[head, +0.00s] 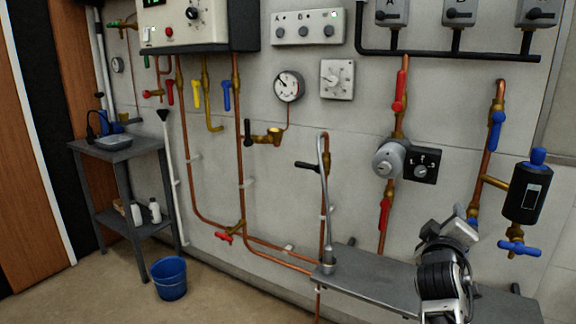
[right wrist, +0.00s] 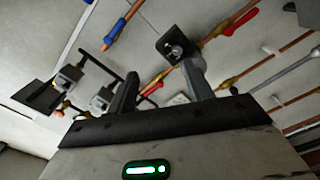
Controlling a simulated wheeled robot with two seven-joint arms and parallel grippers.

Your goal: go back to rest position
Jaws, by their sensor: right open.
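My right gripper (head: 457,224) shows at the lower right of the head view, raised in front of the pipe wall and the grey shelf (head: 375,282). In the right wrist view its two dark fingers (right wrist: 161,82) stand apart with nothing between them. Behind the fingers in that view is the dark square control box (right wrist: 177,46) on the wall. It is also in the head view (head: 424,164). My left gripper is not in view.
A black filter with a blue cap (head: 526,192) and a blue valve handle (head: 518,248) are right of my right gripper. A curved grey spout (head: 325,200) rises from the shelf. A blue bucket (head: 171,278) stands on the floor beside a grey side table (head: 115,150).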

